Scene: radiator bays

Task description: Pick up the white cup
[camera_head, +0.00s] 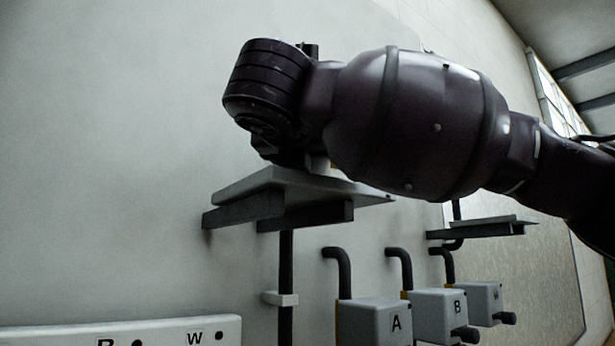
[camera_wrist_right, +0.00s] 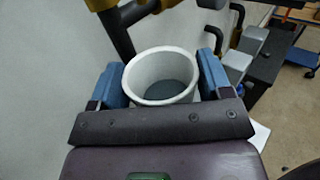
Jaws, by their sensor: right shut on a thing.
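The white cup (camera_wrist_right: 160,77) is upright between the blue fingers of my right gripper (camera_wrist_right: 162,80) in the right wrist view. I look down into its round mouth and grey inside. The gripper is shut on the cup, one finger on each side. In the head view my right arm comes in from the right, and its wrist hangs just above a grey wall shelf (camera_head: 345,190). My arm hides most of the gripper and cup there. I cannot tell whether the cup touches the shelf. My left gripper is not in view.
Below the shelf stand grey boxes marked A (camera_head: 378,322) and B (camera_head: 440,312), with black bent pipes, and another box beyond. A second shelf (camera_head: 482,229) is further right. A white panel (camera_head: 60,337) is at lower left. The wall is close behind.

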